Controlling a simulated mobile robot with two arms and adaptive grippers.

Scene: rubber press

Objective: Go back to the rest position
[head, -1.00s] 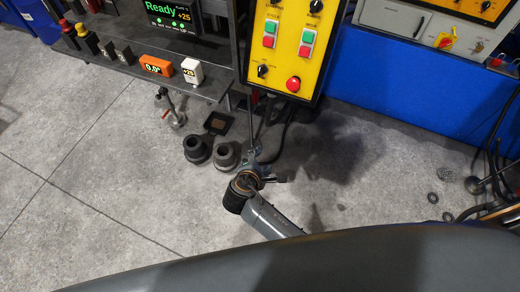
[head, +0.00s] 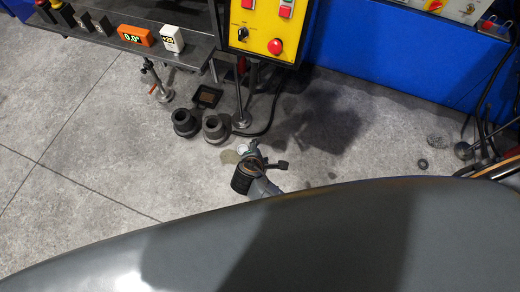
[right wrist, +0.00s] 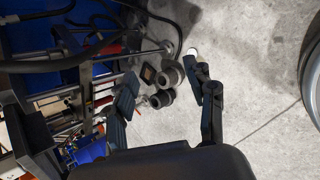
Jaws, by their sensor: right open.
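My right gripper (head: 262,163) is low in the middle of the head view, over the grey floor, just beyond the big curved grey part of my own body. Most of its arm is hidden behind that part. In the right wrist view, the two dark fingers of the right gripper (right wrist: 165,80) stand wide apart, with nothing held between them. My left gripper and left arm do not show in either view.
A yellow control box (head: 262,30) and a dark shelf (head: 185,52) with small displays stand at the top. Two dark round pieces (head: 185,122) (head: 215,128) sit on the floor left of the gripper. A blue panel (head: 400,60) is behind. Left floor is clear.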

